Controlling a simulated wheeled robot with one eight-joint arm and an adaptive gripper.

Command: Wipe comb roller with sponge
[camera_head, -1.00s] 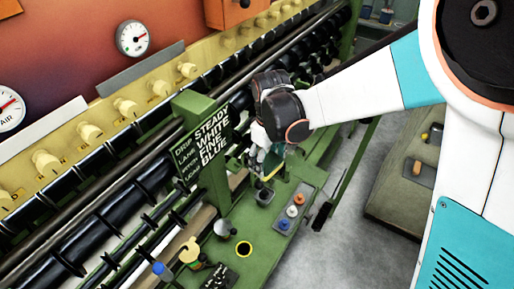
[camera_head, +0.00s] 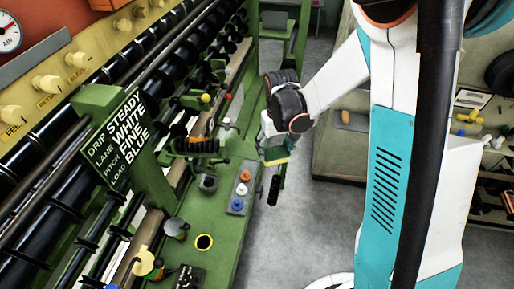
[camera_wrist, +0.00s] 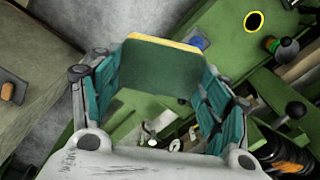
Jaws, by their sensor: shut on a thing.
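My gripper (camera_head: 272,145) is shut on a sponge (camera_head: 278,158), green with a yellow edge. In the wrist view, the sponge (camera_wrist: 160,68) sits between the two teal finger pads of my gripper (camera_wrist: 158,90). The gripper hangs over the right edge of the green machine, beside the grey floor. A short dark ribbed roller with orange on it (camera_head: 196,146), which looks like the comb roller, lies on the green frame to the left of the gripper, apart from the sponge. Its dark ribs also show at the lower right of the wrist view (camera_wrist: 285,158).
A lettered sign (camera_head: 118,138) rises at left. A bench (camera_head: 345,155) stands right, with grey floor (camera_head: 292,220) between.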

